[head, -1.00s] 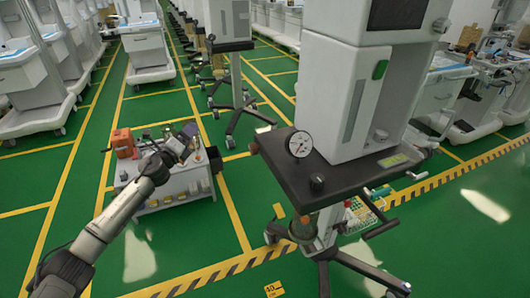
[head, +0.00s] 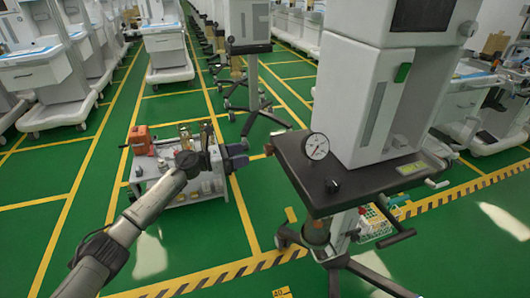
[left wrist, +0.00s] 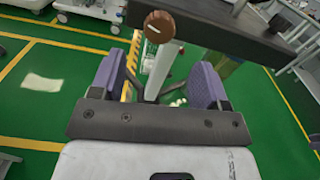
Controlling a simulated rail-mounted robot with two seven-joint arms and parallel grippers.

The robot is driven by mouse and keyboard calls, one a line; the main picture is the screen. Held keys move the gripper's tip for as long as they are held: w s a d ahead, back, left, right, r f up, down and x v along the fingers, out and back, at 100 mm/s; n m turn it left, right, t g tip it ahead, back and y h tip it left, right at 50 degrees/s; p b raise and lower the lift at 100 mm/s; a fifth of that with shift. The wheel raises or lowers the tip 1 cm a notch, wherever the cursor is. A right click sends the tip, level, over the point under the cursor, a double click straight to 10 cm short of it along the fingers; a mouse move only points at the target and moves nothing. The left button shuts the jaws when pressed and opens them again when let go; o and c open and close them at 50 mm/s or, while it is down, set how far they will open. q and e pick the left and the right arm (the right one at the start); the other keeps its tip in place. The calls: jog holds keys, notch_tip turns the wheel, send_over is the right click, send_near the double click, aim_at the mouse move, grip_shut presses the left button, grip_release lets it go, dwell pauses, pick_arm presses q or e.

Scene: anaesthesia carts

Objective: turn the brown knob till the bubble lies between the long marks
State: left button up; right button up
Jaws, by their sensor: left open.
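The brown knob (left wrist: 158,27) shows at the top of the left wrist view, with a pale line across its face. In the head view the knob (head: 268,149) is a small dark shape at the left edge of the cart's dark shelf (head: 365,182). My left gripper (head: 240,155) is open and empty, just left of the knob and apart from it. Its two purple fingers (left wrist: 160,82) are spread, with the knob beyond them. A small yellow-green strip (head: 411,168) lies on the shelf's right part; I cannot make out a bubble or marks. My right gripper is out of view.
A round white gauge (head: 315,146) and a black knob (head: 332,186) stand on the shelf, before the tall grey cabinet (head: 357,95). A low white table with tools and an orange box (head: 140,139) is behind my left arm.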

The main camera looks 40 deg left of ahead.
aim_at(265, 149)
pick_arm(q)
jog(key=b+x, duration=0.2)
jog(key=x, duration=0.5)
jog(key=shift+w+d, duration=0.2)
jog(key=shift+w, duration=0.1)
jog(key=shift+w+d, duration=0.3)
jog(key=shift+w, duration=0.15)
jog(key=shift+c, duration=0.5)
